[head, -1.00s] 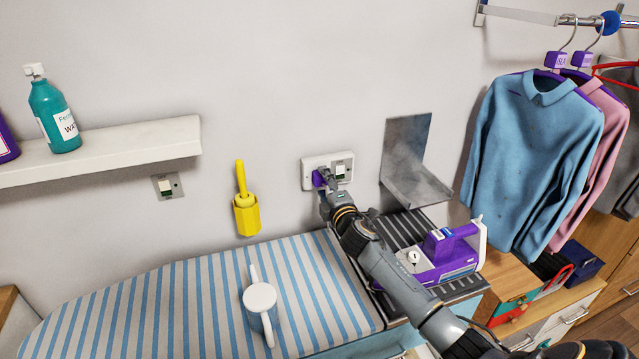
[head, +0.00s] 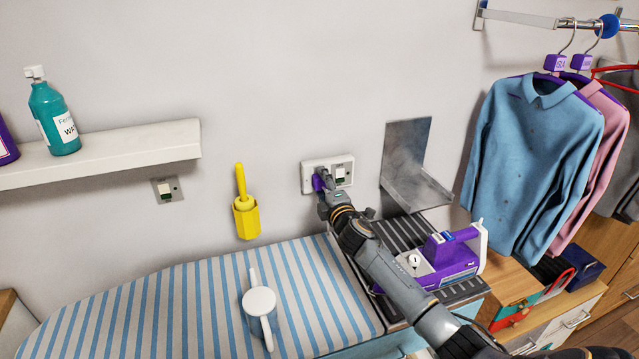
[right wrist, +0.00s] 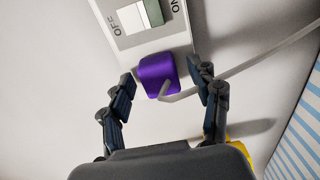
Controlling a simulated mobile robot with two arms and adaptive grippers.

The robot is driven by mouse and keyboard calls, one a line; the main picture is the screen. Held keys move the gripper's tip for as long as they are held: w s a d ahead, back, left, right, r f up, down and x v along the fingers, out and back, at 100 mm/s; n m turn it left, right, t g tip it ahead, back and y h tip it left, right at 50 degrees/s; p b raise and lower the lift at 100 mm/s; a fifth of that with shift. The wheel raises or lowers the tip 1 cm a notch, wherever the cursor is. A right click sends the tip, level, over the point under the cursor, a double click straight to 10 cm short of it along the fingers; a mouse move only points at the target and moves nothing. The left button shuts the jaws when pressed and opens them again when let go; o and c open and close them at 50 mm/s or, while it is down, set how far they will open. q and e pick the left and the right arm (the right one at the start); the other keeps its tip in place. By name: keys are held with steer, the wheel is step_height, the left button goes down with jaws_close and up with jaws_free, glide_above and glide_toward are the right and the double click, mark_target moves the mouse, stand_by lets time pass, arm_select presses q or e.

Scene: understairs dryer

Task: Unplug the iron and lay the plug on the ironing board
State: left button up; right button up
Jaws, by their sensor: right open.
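The purple plug (right wrist: 160,75) sits in the white wall socket (right wrist: 140,25), with its pale cord running off to the upper right in the right wrist view. In the head view the plug (head: 318,182) shows only partly beside my gripper, at the socket (head: 341,164). My right gripper (right wrist: 166,92) is open, with one finger on each side of the plug and gaps between. The striped ironing board (head: 120,305) is at the lower left in the head view. The purple and white iron (head: 452,252) rests on a dark ribbed stand, partly behind my right arm. My left gripper is not in view.
A white jug-like object (head: 259,301) stands on the board. A yellow holder (head: 246,217) hangs on the wall left of the socket, and a bent metal bracket (head: 408,165) juts out to its right. Shirts (head: 530,165) hang at the right. The board's left part is clear.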

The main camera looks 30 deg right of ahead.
stand_by(0.4)
jaws_close()
steer(key=shift+s+f, duration=0.1)
steer(key=shift+s, duration=0.05)
steer(key=shift+p+v, duration=0.45)
steer(key=shift+v, duration=0.35)
steer(key=shift+p+v, duration=0.65)
steer(key=shift+v, duration=1.4)
